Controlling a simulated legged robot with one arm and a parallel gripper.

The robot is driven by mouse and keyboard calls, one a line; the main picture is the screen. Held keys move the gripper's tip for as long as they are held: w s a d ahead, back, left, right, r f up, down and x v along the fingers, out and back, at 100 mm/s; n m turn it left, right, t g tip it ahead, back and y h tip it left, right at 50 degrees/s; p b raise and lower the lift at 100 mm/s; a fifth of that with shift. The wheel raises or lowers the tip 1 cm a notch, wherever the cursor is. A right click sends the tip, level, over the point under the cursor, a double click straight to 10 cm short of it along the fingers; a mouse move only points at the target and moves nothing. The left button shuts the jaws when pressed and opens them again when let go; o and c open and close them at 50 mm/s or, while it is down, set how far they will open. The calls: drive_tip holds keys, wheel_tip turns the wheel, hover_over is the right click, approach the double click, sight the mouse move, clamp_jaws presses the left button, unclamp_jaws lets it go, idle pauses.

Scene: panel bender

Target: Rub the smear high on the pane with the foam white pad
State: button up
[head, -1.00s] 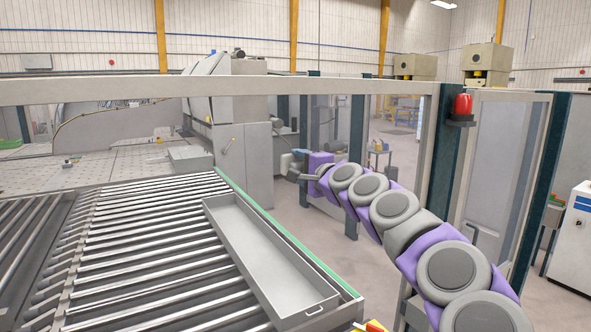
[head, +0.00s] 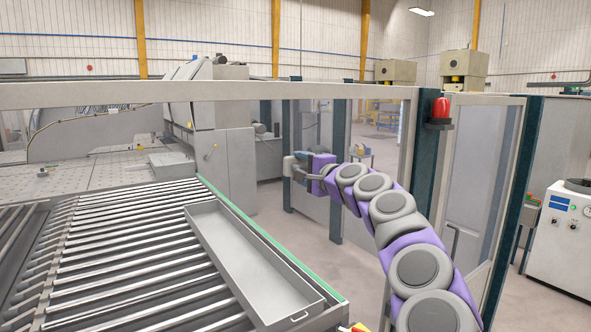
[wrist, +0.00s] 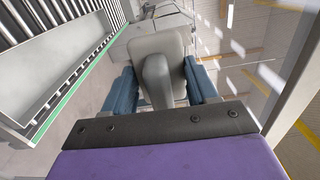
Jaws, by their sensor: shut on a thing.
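My gripper (head: 298,166) is at the end of my raised arm, near the middle of the head view, in front of the glazed fence. In the wrist view my gripper (wrist: 160,70) has a blue-grey finger on each side of a pale foam pad (wrist: 155,44) with a grey grip, and it is shut on it. The pad is tiny in the head view. Fence panes (head: 365,135) stand around and beyond my arm. Which pane bears the smear, and the smear itself, I cannot make out. No contact between pad and glass can be told.
A roller conveyor (head: 110,245) with a long grey tray (head: 245,262) fills the lower left. A fence post with a red lamp (head: 440,112) stands right of my gripper. A white cabinet (head: 565,235) is at far right. Open floor (head: 325,250) lies below my arm.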

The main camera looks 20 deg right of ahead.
drive_tip(key=shift+w+d, duration=0.15)
drive_tip(key=shift+d, duration=0.2)
drive_tip(key=shift+s+d, duration=0.25)
drive_tip(key=shift+s, duration=0.4)
drive_tip(key=shift+b+v, duration=0.65)
drive_tip(key=shift+v, duration=1.7)
drive_tip(key=shift+v, duration=1.5)
